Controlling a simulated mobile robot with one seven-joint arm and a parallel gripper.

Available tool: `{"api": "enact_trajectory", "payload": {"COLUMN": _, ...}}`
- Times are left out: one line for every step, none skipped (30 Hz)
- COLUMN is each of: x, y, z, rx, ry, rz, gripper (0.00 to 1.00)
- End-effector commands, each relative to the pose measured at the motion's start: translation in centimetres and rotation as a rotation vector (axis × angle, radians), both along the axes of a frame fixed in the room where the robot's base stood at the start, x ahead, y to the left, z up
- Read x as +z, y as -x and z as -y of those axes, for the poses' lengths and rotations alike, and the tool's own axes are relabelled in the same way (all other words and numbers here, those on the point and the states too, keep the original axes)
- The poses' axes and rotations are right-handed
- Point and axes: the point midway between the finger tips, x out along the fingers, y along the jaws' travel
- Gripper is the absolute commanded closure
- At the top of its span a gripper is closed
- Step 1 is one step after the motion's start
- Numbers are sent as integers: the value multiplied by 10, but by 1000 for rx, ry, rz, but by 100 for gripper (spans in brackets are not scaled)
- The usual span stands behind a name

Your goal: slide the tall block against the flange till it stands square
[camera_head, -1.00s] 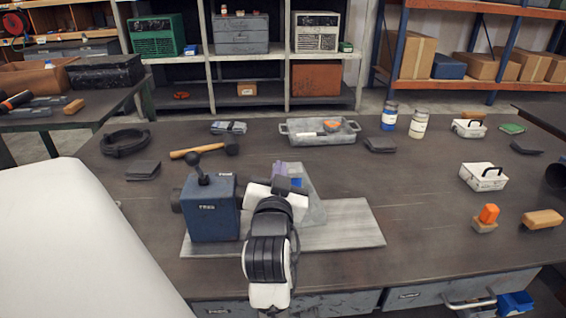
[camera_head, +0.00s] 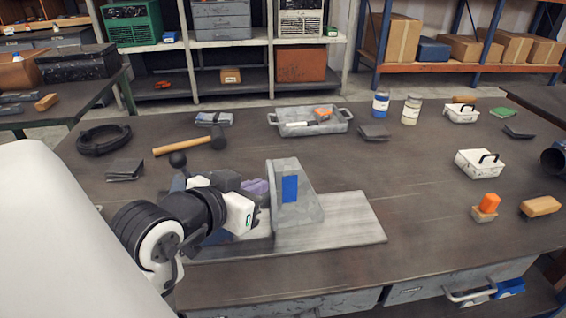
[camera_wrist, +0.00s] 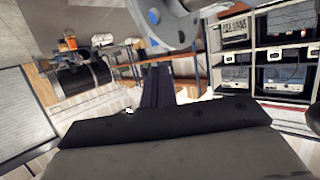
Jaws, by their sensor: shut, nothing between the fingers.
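A tall grey wedge-shaped block (camera_head: 297,208) with a blue patch (camera_head: 290,188) stands on a pale metal plate (camera_head: 345,225) in the head view. A purple piece (camera_head: 255,187) shows just left of it, partly hidden. My gripper (camera_head: 240,210) is shut and empty, close to the left of the grey block; whether it touches anything is unclear. In the wrist view, a grey curved metal part with holes (camera_wrist: 165,22), perhaps the flange, fills the top. I cannot identify the flange in the head view, nor tell whether the block is square to it.
My arm now covers most of a blue box on the plate's left end. A hammer (camera_head: 190,145), a grey tray (camera_head: 310,122), and a black ring (camera_head: 103,139) lie behind. White boxes and an orange-topped piece (camera_head: 488,205) are at right. The bench right of the plate has free room.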

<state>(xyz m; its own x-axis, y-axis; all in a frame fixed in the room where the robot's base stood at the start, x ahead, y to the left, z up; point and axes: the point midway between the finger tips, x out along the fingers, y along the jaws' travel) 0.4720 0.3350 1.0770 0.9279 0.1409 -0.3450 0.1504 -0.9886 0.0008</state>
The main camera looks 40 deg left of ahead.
Motion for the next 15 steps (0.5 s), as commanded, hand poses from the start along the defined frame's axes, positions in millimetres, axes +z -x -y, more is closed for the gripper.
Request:
{"api": "enact_trajectory", "payload": {"x": 3, "y": -10, "z": -1, "rx": -2, "ry": 2, "rz": -1, "gripper": 100}}
{"api": "enact_trajectory", "payload": {"x": 4, "y": -17, "z": -2, "rx": -3, "ry": 2, "rz": -1, "gripper": 100}}
{"api": "enact_trajectory", "payload": {"x": 4, "y": -25, "z": -3, "rx": -3, "ry": 1, "rz": -1, "gripper": 100}}
{"api": "enact_trajectory", "payload": {"x": 4, "y": -32, "z": -4, "rx": -2, "ry": 2, "rz": -1, "gripper": 100}}
{"api": "enact_trajectory", "payload": {"x": 4, "y": -39, "z": -6, "rx": -2, "ry": 2, "rz": -1, "gripper": 100}}
{"api": "enact_trajectory", "payload": {"x": 4, "y": -48, "z": -7, "rx": -2, "ry": 2, "rz": -1, "gripper": 100}}
{"api": "enact_trajectory", "payload": {"x": 4, "y": -54, "z": -8, "rx": -3, "ry": 1, "rz": -1, "gripper": 100}}
{"api": "enact_trajectory", "payload": {"x": 4, "y": -61, "z": -9, "rx": -2, "ry": 2, "rz": -1, "gripper": 100}}
{"api": "enact_trajectory", "payload": {"x": 4, "y": -69, "z": -10, "rx": -2, "ry": 2, "rz": 0, "gripper": 100}}
{"api": "enact_trajectory", "payload": {"x": 4, "y": -75, "z": -11, "rx": -2, "ry": 1, "rz": -1, "gripper": 100}}
{"api": "enact_trajectory", "payload": {"x": 4, "y": -81, "z": -12, "rx": -2, "ry": 1, "rz": 0, "gripper": 100}}
{"api": "enact_trajectory", "payload": {"x": 4, "y": -88, "z": -14, "rx": -1, "ry": 1, "rz": -1, "gripper": 100}}
{"api": "enact_trajectory", "payload": {"x": 4, "y": -94, "z": -14, "rx": -1, "ry": 1, "rz": 0, "gripper": 100}}
{"api": "enact_trajectory", "payload": {"x": 2, "y": -96, "z": -15, "rx": 1, "ry": 1, "rz": 0, "gripper": 100}}
{"api": "enact_trajectory", "payload": {"x": -2, "y": -94, "z": -15, "rx": 4, "ry": 2, "rz": 0, "gripper": 100}}
